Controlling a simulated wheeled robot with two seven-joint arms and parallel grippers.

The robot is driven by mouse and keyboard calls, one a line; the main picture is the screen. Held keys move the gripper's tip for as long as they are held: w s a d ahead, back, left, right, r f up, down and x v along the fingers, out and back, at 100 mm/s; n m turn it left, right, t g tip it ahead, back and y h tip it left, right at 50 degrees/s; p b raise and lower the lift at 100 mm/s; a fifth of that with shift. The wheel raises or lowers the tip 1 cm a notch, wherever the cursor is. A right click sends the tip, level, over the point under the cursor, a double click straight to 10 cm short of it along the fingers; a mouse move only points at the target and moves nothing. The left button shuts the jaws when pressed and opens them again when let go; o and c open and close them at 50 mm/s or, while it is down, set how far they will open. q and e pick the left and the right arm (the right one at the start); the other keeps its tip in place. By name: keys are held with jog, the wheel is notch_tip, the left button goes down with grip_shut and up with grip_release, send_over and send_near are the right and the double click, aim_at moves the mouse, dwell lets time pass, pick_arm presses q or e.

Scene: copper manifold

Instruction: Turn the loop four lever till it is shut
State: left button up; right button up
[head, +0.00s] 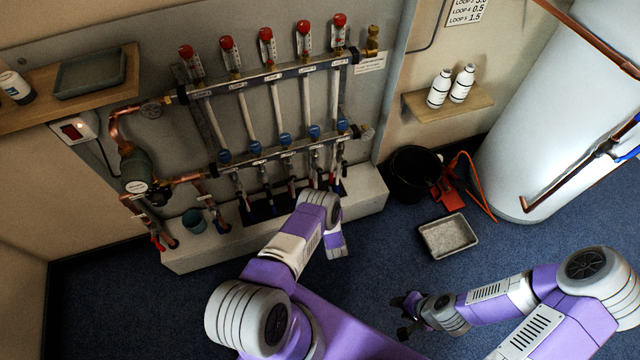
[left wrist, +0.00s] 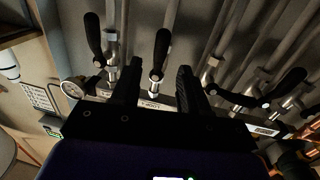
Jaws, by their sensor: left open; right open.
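In the left wrist view a black lever (left wrist: 160,50) stands nearly upright on its valve, above a small label (left wrist: 152,103) whose number I cannot read for certain. It is second from the left there and seems to be the loop four lever. My left gripper (left wrist: 157,78) is open, with one finger on each side of this lever; I cannot tell whether either touches it. In the head view my left arm hides its fingers, in front of the lower manifold bar (head: 275,153). My right gripper (head: 407,315) is open and empty above the blue floor.
In the left wrist view a similar upright lever (left wrist: 93,38) stands to the left and a slanted one (left wrist: 287,85) to the right. A pale ledge (head: 215,250) runs below the manifold. A black bucket (head: 413,175) and grey tray (head: 448,236) stand on the floor.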

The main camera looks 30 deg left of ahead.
aim_at(320, 181)
pick_arm(q)
jog(key=b+x, duration=0.2)
jog(key=x, duration=0.5)
jog(key=shift+w+a, duration=0.1)
jog(key=shift+a, duration=0.1)
jog(key=shift+r, duration=0.1)
grip_shut()
